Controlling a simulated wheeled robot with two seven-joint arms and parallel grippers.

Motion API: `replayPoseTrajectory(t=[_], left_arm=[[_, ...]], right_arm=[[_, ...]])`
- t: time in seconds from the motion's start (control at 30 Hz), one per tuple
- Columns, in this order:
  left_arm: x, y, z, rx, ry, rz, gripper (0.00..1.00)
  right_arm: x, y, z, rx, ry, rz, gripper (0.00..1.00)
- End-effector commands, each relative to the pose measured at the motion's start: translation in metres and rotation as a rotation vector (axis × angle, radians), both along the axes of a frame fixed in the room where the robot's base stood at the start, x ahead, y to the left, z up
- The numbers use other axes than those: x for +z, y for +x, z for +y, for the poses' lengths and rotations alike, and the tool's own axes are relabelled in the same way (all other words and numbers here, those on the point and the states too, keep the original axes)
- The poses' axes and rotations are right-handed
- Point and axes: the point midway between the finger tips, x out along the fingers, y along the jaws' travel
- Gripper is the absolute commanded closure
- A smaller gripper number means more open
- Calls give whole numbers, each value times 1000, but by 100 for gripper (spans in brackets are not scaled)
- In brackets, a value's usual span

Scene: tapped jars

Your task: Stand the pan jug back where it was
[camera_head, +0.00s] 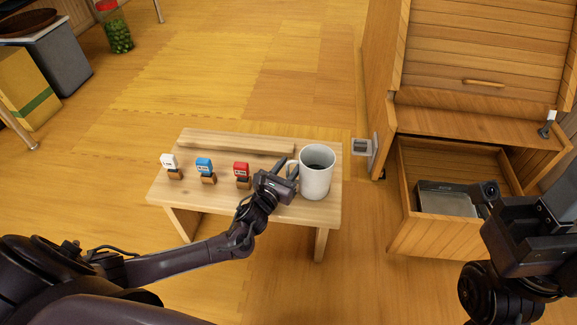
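A white mug-like jug (317,174), which I take to be the pan jug, is upright at the right end of the low wooden bench (225,197).
An open wooden drawer (448,238) holding a metal tray (447,201) juts from the cabinet (435,118) at right. A small grey box (362,147) sits between bench and cabinet. A green jar with a red lid (117,32) stands far left. Floor behind the bench is clear.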

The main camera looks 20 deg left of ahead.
Motion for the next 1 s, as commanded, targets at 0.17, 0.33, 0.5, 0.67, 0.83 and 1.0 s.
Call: replayPoseTrajectory(t=[0.17,0.33,0.5,0.67,0.83,1.0], left_arm=[[1,0,0,0,-1,-2,66],[2,-2,0,-1,-1,-2,66],[2,-9,1,0,-1,-2,66],[2,-16,1,0,-1,-2,66],[2,-23,2,-1,-1,-2,66],[2,-29,2,0,-1,-3,66]], right_arm=[[0,0,0,0,0,0,64],[3,0,0,-1,1,0,64],[8,0,0,-1,0,0,64],[12,0,0,0,0,0,64],[17,0,0,0,0,0,64],[21,0,0,0,0,0,64]])
